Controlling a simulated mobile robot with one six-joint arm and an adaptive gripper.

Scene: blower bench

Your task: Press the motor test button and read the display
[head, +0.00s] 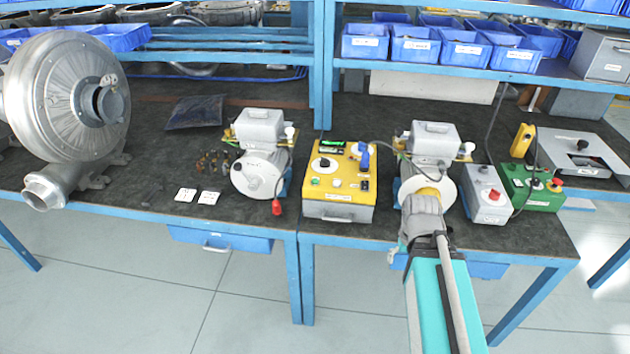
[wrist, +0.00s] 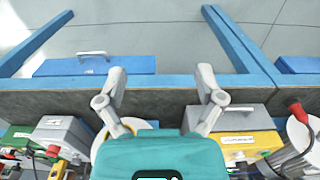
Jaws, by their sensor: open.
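A yellow-topped tester box (head: 340,180) with a green-lit display (head: 333,142), a dark knob, a blue connector and small buttons stands mid-bench. The display text is too small to read. The tester also shows in the wrist view (wrist: 240,143). Right of it are a grey box (head: 487,196) with a red button and a green box (head: 535,190) with a red button. I cannot tell which button is the motor test button. My gripper (wrist: 162,74) is open and empty, above the bench's front edge, in front of the right motor (head: 412,180) and apart from the tester.
A large metal blower (head: 68,105) is at the far left. Blue bins (head: 365,42) fill the shelf behind. Two white cards (head: 186,195) lie on open bench.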

